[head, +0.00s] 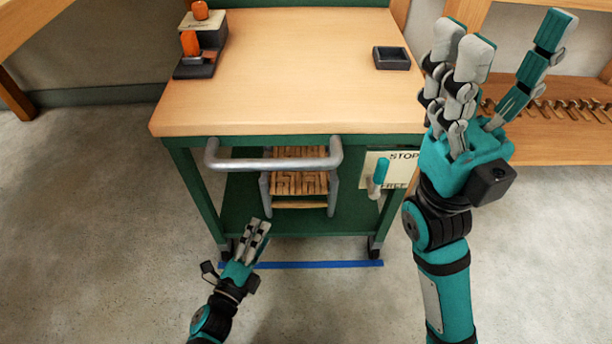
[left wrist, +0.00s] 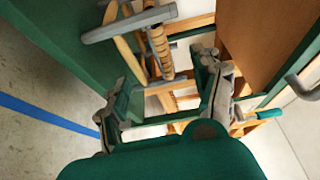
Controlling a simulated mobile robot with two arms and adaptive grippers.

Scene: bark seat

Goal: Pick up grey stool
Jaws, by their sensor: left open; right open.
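The grey stool (head: 333,193) stands under the workbench, between its front legs. Its brown slatted seat (head: 298,184) shows below the bench's grey handle, which crosses in front of its top. In the left wrist view, a grey part of the stool (left wrist: 130,25) and its slatted seat (left wrist: 160,50) appear ahead of the fingers. My left gripper (head: 258,230) is open and empty, low in front of the bench and just below the stool in the picture; in the left wrist view its fingers (left wrist: 165,95) are spread. My right gripper (head: 497,62) is open and empty, raised right of the bench.
The green workbench has a wooden top (head: 300,70) and a grey handle (head: 275,163) jutting out in front. A dark tray (head: 391,58) and an orange-and-grey device (head: 196,50) sit on top. A blue floor stripe (head: 330,264) runs in front.

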